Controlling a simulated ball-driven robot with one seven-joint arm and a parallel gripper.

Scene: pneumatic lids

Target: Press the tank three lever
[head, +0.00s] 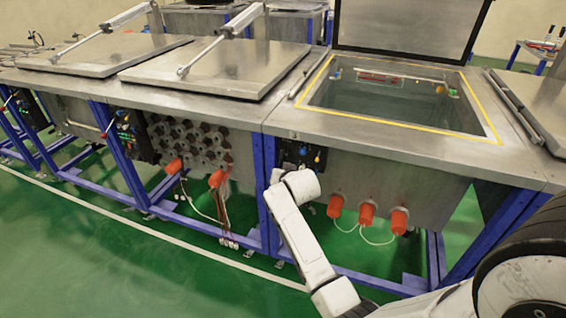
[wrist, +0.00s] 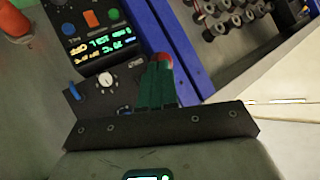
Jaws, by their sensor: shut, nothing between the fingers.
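The tank (head: 400,105) in front of my arm has its lid (head: 408,25) raised. Its control panel (head: 290,155) is on the front, just above the end of my arm. In the wrist view the panel (wrist: 95,98) carries a small blue lever (wrist: 75,91), a white round dial (wrist: 107,79) and a lit display (wrist: 105,45). My gripper (wrist: 158,68) is shut and empty, its dark green fingers in front of the panel, to the right of the dial and blue lever. A red round part (wrist: 162,59) shows at the fingertips; I cannot tell whether they touch it.
Orange-red capped fittings (head: 367,213) stick out of the tank front, right of my arm. A blue frame post (head: 265,180) stands left of the panel. Neighbouring tanks with shut lids (head: 215,68) stand to the left.

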